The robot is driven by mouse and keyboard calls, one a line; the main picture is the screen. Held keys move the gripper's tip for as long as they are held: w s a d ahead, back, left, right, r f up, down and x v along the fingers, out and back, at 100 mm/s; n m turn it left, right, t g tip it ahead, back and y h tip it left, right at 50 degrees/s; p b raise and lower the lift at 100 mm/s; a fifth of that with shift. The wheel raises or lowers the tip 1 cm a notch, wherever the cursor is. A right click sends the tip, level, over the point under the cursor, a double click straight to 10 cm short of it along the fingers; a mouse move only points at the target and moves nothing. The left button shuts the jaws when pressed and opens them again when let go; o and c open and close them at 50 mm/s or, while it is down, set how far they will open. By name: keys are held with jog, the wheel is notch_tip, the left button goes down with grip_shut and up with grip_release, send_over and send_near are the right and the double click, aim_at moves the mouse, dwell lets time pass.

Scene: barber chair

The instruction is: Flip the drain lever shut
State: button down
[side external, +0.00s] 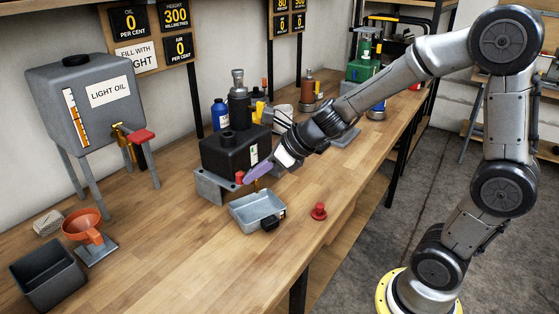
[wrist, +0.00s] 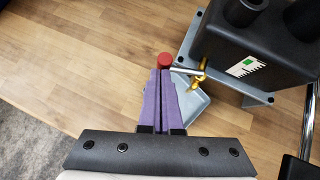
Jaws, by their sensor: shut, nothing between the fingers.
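The drain lever is a silver rod with a red knob (wrist: 164,60). In the wrist view it reaches left from a brass valve (wrist: 199,77) on the black tank (wrist: 255,45). The knob also shows in the side view (side external: 239,177), low at the tank's front. My gripper (wrist: 160,72) is shut and empty, its purple fingers together. Its tips are right at the red knob, seeming to touch or nearly touch it; I cannot tell which. In the side view my gripper (side external: 247,177) reaches across the tank's front, partly hiding the lever and valve.
The tank stands on a grey metal stand (side external: 209,186). A grey metal tray (side external: 245,211) with a black handle sits below the valve. A red plug (side external: 319,211) stands to the right on the bench.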

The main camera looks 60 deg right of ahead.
jog(key=shift+w+d, duration=0.1)
dwell(0.3)
jog(key=shift+w+d, duration=0.25)
jog(key=shift+d, duration=0.35)
jog(key=s+f+v, duration=0.2)
jog(key=v, duration=1)
jog(key=shift+s+a+r, duration=0.15)
jog(key=shift+s+r, duration=0.15)
jog(key=shift+s, duration=0.15)
jog(key=shift+a, duration=0.1)
